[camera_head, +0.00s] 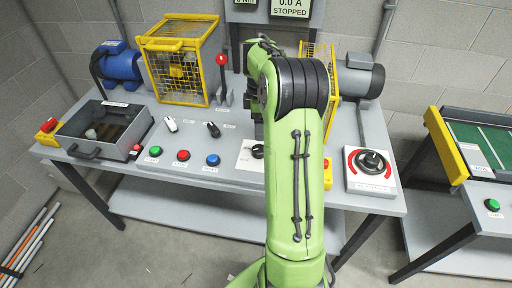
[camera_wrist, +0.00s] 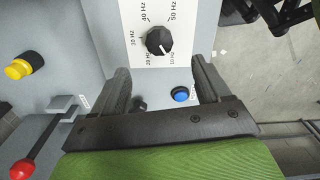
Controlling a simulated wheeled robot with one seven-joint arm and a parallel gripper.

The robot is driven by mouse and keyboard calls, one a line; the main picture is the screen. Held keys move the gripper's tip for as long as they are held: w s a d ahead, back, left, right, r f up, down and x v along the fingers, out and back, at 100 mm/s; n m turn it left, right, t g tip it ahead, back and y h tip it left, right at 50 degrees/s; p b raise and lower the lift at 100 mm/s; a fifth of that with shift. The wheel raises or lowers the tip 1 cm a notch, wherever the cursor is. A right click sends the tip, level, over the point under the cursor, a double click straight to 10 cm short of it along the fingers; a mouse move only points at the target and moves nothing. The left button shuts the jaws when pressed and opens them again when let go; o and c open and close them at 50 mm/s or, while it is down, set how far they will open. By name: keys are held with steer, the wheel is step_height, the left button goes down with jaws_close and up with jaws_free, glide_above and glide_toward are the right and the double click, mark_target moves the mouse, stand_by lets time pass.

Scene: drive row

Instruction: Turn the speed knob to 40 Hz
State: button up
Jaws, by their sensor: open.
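The speed knob (camera_wrist: 159,40) is black and round, on a white plate (camera_wrist: 133,58) printed with Hz marks around it. The 40 Hz mark is above the knob's left side and 50 Hz above its right. A pale line on the knob seems to point to the lower right, near the 10 Hz mark. My gripper (camera_wrist: 160,67) is open and empty in the wrist view, its fingers spread left and right. The knob shows ahead of the fingertips, with no contact visible.
A blue button (camera_wrist: 181,94) shows between the fingers; it also appears in the head view (camera_head: 213,160), beside red (camera_head: 183,155) and green (camera_head: 155,151) buttons. A red-knobbed lever (camera_head: 222,75) stands behind. A display (camera_head: 290,9) reads 0.0 A, STOPPED. A large rotary switch (camera_head: 371,162) is at right.

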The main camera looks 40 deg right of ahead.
mark_target(259, 148)
step_height(259, 148, down, 11)
steer(key=b, duration=0.3)
steer(key=shift+w+r, duration=0.15)
steer(key=shift+r, duration=0.05)
steer(key=shift+r, duration=0.1)
steer(key=c, duration=1)
steer(key=shift+c, duration=0.2)
